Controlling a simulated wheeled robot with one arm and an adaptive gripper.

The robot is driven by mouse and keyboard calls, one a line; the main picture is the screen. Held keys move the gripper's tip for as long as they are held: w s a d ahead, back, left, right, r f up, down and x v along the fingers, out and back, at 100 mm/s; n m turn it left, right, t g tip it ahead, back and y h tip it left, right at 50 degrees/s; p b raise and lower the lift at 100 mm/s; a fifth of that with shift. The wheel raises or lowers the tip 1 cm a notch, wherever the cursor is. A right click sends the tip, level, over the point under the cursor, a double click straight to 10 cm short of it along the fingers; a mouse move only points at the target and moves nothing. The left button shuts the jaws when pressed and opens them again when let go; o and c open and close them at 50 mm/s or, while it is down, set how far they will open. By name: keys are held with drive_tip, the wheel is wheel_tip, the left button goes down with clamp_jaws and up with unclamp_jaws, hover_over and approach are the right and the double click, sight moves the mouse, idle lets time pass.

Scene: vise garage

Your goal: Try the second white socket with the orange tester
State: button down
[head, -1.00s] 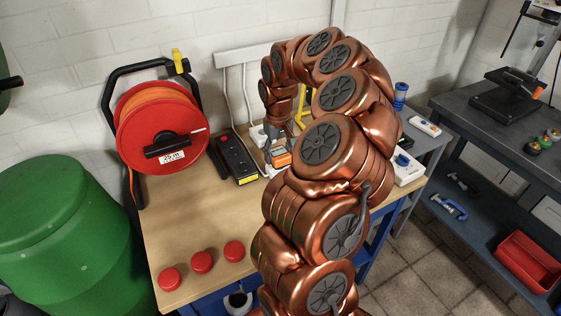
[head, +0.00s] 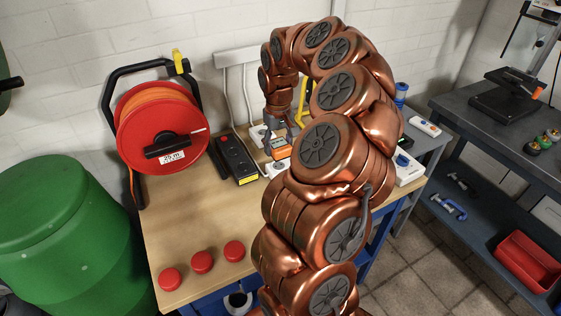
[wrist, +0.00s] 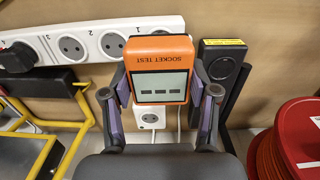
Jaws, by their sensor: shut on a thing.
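My gripper (head: 278,137) is shut on the orange tester (head: 281,150), which is labelled SOCKET TEST. In the wrist view the tester (wrist: 160,72) sits between the two fingers, its screen showing several dashes. A white multi-socket strip (wrist: 93,28) runs along the top left of the wrist view, with numbers above its sockets. Two round sockets show free; a black plug (wrist: 16,57) sits at its left end. A separate white socket (wrist: 150,118) shows below the tester. In the head view the tester looks above the strip (head: 275,168); contact cannot be told.
The red cable reel (head: 160,128) stands further left. A yellow frame (wrist: 50,150) is at the wrist view's left.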

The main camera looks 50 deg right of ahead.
drive_tip(key=shift+r, duration=0.35)
drive_tip(key=shift+w, duration=0.1)
